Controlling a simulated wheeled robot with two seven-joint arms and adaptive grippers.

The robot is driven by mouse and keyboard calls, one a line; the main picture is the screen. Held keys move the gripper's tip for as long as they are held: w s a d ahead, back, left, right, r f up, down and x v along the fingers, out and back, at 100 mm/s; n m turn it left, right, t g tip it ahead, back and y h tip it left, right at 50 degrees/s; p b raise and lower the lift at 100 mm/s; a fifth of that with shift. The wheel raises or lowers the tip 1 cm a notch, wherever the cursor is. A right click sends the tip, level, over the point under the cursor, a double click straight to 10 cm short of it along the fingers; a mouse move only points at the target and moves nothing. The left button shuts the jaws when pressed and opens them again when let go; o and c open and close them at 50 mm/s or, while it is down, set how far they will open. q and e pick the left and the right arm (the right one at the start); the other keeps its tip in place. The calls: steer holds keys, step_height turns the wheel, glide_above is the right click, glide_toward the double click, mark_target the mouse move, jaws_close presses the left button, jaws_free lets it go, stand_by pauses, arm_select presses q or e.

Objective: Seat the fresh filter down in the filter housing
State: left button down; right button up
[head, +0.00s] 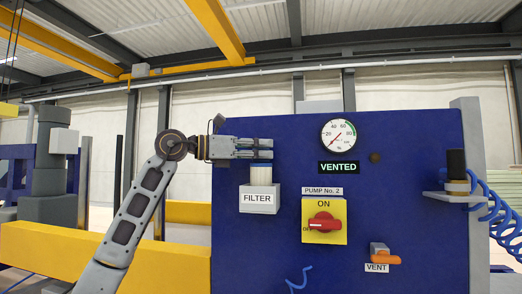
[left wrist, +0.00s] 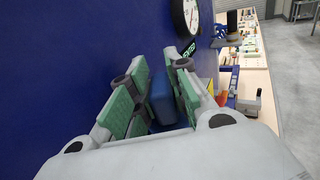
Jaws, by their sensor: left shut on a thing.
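The filter housing (head: 259,200) is a light grey box labelled FILTER on the blue panel. A pale, upright cylinder, the fresh filter (head: 262,171), shows between my left gripper (head: 268,148) and the housing. Its lower end meets the top of the housing in the head view; how deep it sits inside is hidden. My left gripper comes in level from the left, directly above the housing. In the left wrist view the green-padded fingers are shut on a blue part (left wrist: 161,98), which looks like the filter's top. My right gripper is not in view.
The blue panel (head: 400,215) carries a gauge (head: 338,134), a VENTED sign (head: 339,168), a red pump switch (head: 323,222) and an orange vent handle (head: 384,257). A black-topped cylinder (head: 456,164) stands on a bracket at the right. A yellow beam (head: 60,250) lies left.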

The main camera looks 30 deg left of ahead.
mark_target(260, 164)
arm_select(q)
steer(key=shift+f, duration=0.3)
steer(key=shift+f+b, duration=0.2)
steer(key=shift+b, duration=0.15)
stand_by(0.9)
steer(key=shift+f+b, duration=0.9)
steer(key=shift+f, duration=0.55)
stand_by(0.6)
steer(key=c, duration=1.3)
jaws_free()
steer(key=shift+o, duration=0.2)
steer(key=shift+s+a, duration=0.15)
steer(key=b+v, duration=0.2)
steer(key=v, duration=0.5)
steer(key=shift+s+a, duration=0.25)
steer(key=shift+s, duration=0.05)
